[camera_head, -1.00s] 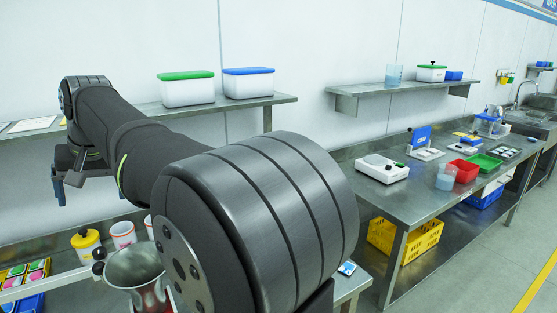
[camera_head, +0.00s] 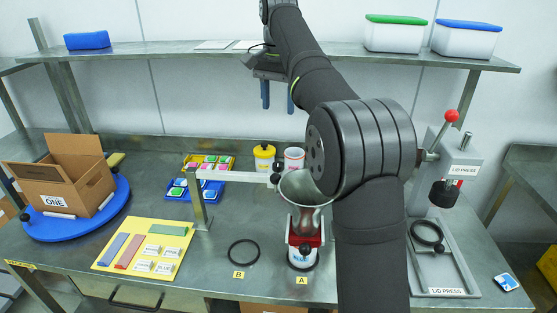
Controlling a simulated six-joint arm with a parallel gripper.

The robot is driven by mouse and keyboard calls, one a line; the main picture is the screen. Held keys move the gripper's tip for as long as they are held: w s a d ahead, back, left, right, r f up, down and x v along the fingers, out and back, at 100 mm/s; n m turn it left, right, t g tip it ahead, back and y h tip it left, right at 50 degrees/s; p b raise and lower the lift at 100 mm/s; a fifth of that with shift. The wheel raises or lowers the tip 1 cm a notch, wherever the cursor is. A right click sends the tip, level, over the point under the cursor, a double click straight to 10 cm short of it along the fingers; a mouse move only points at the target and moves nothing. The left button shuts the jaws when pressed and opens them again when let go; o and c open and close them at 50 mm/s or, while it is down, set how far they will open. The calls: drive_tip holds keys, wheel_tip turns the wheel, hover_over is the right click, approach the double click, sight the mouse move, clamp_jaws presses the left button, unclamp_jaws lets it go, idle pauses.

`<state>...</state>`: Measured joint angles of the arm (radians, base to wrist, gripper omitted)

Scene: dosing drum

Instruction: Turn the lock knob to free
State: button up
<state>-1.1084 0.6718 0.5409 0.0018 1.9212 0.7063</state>
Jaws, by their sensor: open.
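A grey metal funnel-shaped vessel (camera_head: 308,188) hangs at the end of a pale horizontal bar (camera_head: 238,176) on a metal post (camera_head: 198,204). Small black knobs (camera_head: 276,174) sit where the bar meets the vessel; I cannot tell which is the lock knob or how it is turned. Below the vessel is a red part (camera_head: 304,235) with another black knob (camera_head: 304,249), above a white labelled container (camera_head: 302,262) at mark A. My gripper (camera_head: 278,96), with two blue fingers apart, is open and empty, high behind the bench items and well away from the knobs. My arm covers the vessel's right side.
A lid press (camera_head: 455,175) with a red-ended lever stands right. A black ring (camera_head: 243,252) lies at mark B. A yellow board (camera_head: 145,250) and a cardboard box (camera_head: 62,180) on a blue turntable (camera_head: 75,222) are left. A shelf (camera_head: 180,56) spans the back.

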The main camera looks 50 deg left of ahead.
sight(278, 164)
wheel_tip(278, 164, down, 17)
drive_tip(key=shift+f, duration=0.2)
idle(0.5)
drive_tip(key=c, duration=1)
